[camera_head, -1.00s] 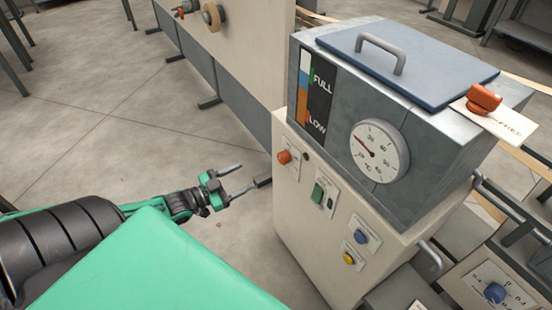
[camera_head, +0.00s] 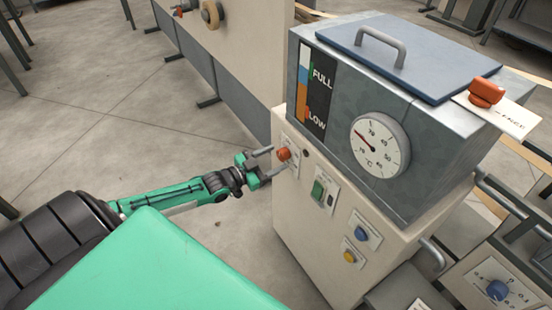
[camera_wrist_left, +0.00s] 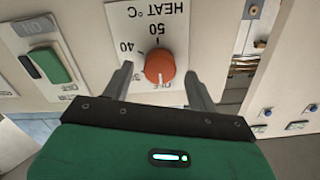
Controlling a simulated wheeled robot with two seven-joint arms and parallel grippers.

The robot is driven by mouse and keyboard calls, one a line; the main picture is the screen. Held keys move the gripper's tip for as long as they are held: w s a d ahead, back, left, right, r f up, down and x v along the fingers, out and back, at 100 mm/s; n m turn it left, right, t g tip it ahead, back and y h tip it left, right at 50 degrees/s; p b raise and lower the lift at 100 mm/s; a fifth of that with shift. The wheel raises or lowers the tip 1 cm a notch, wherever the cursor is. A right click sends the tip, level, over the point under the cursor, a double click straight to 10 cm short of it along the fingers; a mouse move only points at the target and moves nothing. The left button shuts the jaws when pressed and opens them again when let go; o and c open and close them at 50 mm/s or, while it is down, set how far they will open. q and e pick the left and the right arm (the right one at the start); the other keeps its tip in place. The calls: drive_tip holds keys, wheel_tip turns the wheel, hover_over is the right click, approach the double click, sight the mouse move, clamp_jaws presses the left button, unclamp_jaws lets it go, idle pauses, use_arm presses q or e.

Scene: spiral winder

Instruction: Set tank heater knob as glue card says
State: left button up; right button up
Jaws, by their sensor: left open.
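The red-orange heater knob (camera_head: 284,154) is on the front of the tank cabinet (camera_head: 316,240). In the left wrist view the knob (camera_wrist_left: 160,68) sits on a white plate (camera_wrist_left: 132,18) marked HEAT °C, 40 and 50, upside down in the picture. A white mark on the knob's lower edge faces the partly hidden OFF lettering. My left gripper (camera_head: 278,160) is open at the knob. In the wrist view its fingers (camera_wrist_left: 158,72) stand on either side of the knob; I cannot tell if they touch it. I cannot make out a glue card. My right gripper is not in view.
A green switch (camera_head: 318,190), a blue knob (camera_head: 361,235) and a yellow knob (camera_head: 349,256) are on the same cabinet face. Above is a round °C gauge (camera_head: 380,146). A lettered white card (camera_head: 518,118) with an orange handle (camera_head: 487,92) is at the tank's right edge.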

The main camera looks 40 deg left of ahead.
use_arm(q)
drive_tip(key=shift+w+d, duration=0.3)
drive_tip(key=shift+w, duration=0.35)
drive_tip(key=c, duration=1)
